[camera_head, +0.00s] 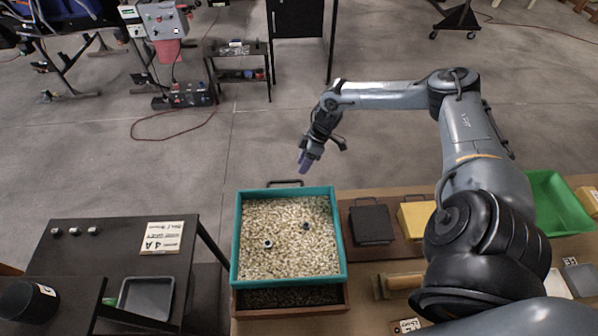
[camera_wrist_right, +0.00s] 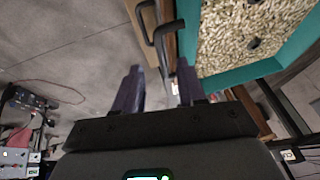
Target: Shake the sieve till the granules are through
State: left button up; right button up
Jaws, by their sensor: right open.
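The teal-framed sieve (camera_head: 236,235) is full of pale granules (camera_head: 285,225), with two dark ring-like pieces (camera_head: 305,226) lying on top. It sits on a brown wooden box (camera_head: 290,312), whose dark inside shows at the front. A dark bar handle (camera_head: 285,183) stands out at the far side; a dark handle (camera_wrist_right: 165,38) also shows in the right wrist view, ahead of the fingers. My right gripper (camera_head: 308,165) is open and empty, in front of the handle and apart from it, beyond the sieve's far edge. My left gripper is out of view.
Right of the sieve on the bench lie a dark block (camera_head: 372,224), a yellow block (camera_head: 415,217) and a green tray (camera_head: 556,203). On the left, a dark table (camera_head: 100,240) holds a grey tray (camera_head: 147,298) and a sign (camera_head: 162,237).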

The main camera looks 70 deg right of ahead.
jog(key=v, duration=0.4)
jog(key=shift+r, duration=0.1)
